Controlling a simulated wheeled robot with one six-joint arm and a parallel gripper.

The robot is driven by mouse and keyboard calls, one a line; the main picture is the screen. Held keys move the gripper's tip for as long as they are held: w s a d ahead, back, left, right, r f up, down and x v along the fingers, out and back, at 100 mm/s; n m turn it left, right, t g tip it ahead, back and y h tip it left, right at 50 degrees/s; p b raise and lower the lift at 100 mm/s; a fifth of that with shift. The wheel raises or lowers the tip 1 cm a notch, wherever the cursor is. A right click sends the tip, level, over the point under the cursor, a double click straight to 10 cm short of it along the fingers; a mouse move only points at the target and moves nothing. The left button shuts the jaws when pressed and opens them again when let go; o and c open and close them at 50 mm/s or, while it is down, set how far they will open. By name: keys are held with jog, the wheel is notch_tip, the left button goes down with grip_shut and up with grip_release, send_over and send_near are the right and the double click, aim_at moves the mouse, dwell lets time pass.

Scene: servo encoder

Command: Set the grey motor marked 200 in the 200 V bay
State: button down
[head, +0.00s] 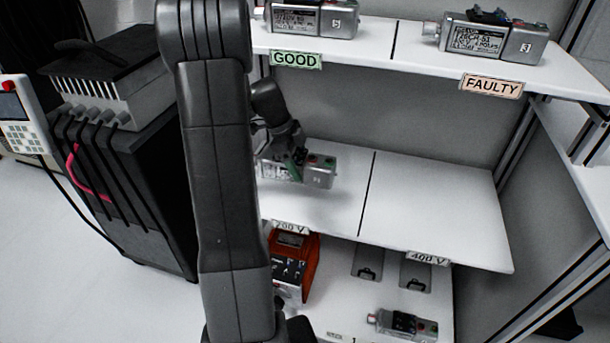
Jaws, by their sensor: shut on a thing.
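A grey motor (320,174) is at the left part of the middle shelf, in the 200 V bay (340,213). That bay has a 200 V label (290,226) on its front edge, and a dark line parts it from the 400 V bay on the right. My gripper (291,163) is shut on the motor from above. My arm hides the motor's left end and part of the bay. The motor's marking is too small to read, and I cannot tell whether it rests on the shelf or hangs just above.
The 400 V bay (440,217) is empty. Motors stand on the top shelf above the GOOD label (295,60) and the FAULTY label (492,85). Below are an orange device (304,263) and another grey motor (403,325). A black cabinet (130,200) stands at left.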

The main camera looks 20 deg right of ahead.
jog(key=shift+d+f+b, duration=0.1)
jog(key=shift+f+b, duration=0.7)
jog(key=shift+f, duration=4.1)
jog(key=shift+f, duration=0.2)
jog(key=shift+c, duration=1.6)
grip_release()
jog(key=shift+r, duration=0.1)
jog(key=shift+r, duration=0.15)
jog(key=p+v, duration=0.1)
jog(key=v, duration=0.6)
jog(key=shift+w+r, duration=0.15)
jog(key=shift+r, duration=0.05)
